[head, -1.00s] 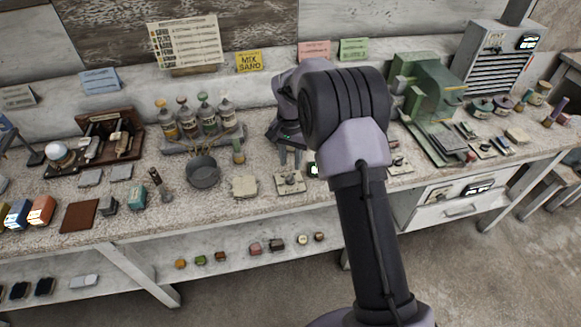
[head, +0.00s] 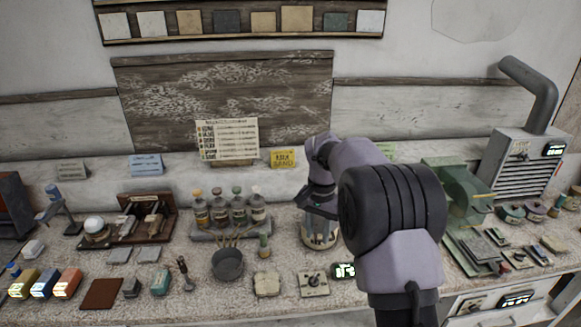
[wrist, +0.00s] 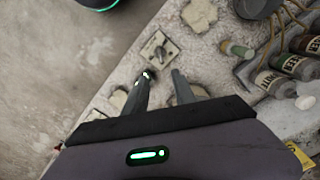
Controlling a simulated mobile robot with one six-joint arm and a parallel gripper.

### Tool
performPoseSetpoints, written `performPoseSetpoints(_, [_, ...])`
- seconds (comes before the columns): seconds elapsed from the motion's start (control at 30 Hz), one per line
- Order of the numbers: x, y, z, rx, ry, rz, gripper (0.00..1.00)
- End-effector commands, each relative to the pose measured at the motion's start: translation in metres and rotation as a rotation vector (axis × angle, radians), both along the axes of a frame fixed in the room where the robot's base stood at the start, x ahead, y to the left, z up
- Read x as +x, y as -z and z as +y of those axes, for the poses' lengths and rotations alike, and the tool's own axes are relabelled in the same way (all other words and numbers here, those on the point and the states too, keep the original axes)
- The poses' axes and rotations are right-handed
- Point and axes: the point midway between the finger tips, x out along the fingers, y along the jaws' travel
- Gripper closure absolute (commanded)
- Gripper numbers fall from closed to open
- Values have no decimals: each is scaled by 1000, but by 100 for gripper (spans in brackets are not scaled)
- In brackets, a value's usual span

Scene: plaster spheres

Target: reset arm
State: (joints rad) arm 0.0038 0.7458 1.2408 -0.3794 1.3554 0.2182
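My gripper (head: 316,207) is above the bench top, left of my dark upper arm in the head view. It is empty. In the wrist view its two fingers (wrist: 161,76) stand apart with a gap between the tips. A plate with a small knob (wrist: 158,48) lies beyond the tips there. My arm hides part of the bench and a green card in the head view.
Below my gripper stands a pale round container (head: 319,238). Left of it are several bottles (head: 229,208) in a rack and a grey pan (head: 227,263). A green machine (head: 455,190) and a grey vented unit (head: 522,165) stand right of my arm.

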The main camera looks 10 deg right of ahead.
Motion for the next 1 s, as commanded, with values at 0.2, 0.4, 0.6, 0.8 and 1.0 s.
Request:
performPoseSetpoints(0.2, [-97,-97,15,54,-81,-177,68])
performPoseSetpoints(0.4, [-245,-119,31,96,-167,-383,68])
performPoseSetpoints(0.6, [-327,-85,39,109,-213,-508,68])
performPoseSetpoints(0.8, [-340,-77,41,111,-221,-529,68])
performPoseSetpoints(1.0, [-339,-77,41,111,-221,-527,68])
